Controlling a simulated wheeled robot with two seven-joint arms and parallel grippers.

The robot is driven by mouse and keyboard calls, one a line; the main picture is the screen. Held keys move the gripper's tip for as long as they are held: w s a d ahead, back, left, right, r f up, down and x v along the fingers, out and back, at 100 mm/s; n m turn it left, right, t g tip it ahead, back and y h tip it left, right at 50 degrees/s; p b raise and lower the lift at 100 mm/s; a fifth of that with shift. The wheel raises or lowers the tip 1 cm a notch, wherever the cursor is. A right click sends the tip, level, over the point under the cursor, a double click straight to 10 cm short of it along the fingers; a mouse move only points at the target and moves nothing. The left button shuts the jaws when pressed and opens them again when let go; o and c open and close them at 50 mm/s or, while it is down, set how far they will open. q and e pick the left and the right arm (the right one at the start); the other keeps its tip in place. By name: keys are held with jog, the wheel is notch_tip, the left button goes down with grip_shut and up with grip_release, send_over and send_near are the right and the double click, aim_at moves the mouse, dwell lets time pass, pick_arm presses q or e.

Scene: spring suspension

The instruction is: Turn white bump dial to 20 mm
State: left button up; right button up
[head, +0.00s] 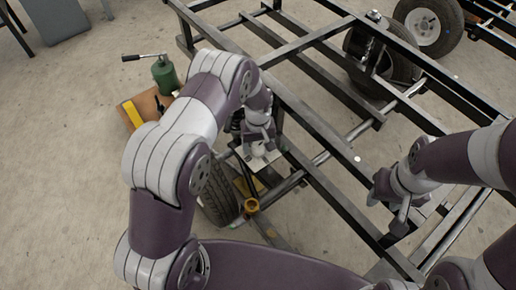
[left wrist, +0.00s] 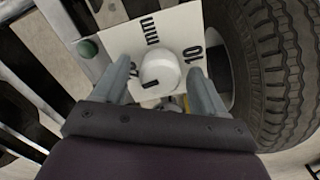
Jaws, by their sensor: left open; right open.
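The white bump dial (left wrist: 158,72) is a round white knob with a dark pointer mark near its lower edge. It sits on a white scale plate (left wrist: 122,40) printed with "mm" and "10"; other print is partly hidden. My left gripper (left wrist: 163,82) is open, with one finger on each side of the dial; I cannot tell whether they touch it. In the head view my left gripper (head: 259,148) reaches down to the plate beside the wheel. My right gripper (head: 390,212) is open and empty over the frame rails on the right.
A black tyre (left wrist: 283,75) stands close to the right of the dial. The black metal frame (head: 310,125) spans the middle and right. A green jack (head: 164,75) and a wooden board (head: 143,108) are on the floor at left. The left floor is mostly clear.

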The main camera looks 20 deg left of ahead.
pick_arm(q)
jog(key=shift+f, duration=0.3)
jog(key=c, duration=1)
jog(key=shift+r+m+p, duration=0.3)
jog(key=shift+p, duration=0.25)
jog(key=shift+c, duration=0.2)
jog(key=shift+f+m, duration=0.1)
jog(key=shift+m, duration=0.3)
jog(key=shift+f, duration=0.15)
jog(key=o, duration=1)
jog(key=shift+o, duration=0.2)
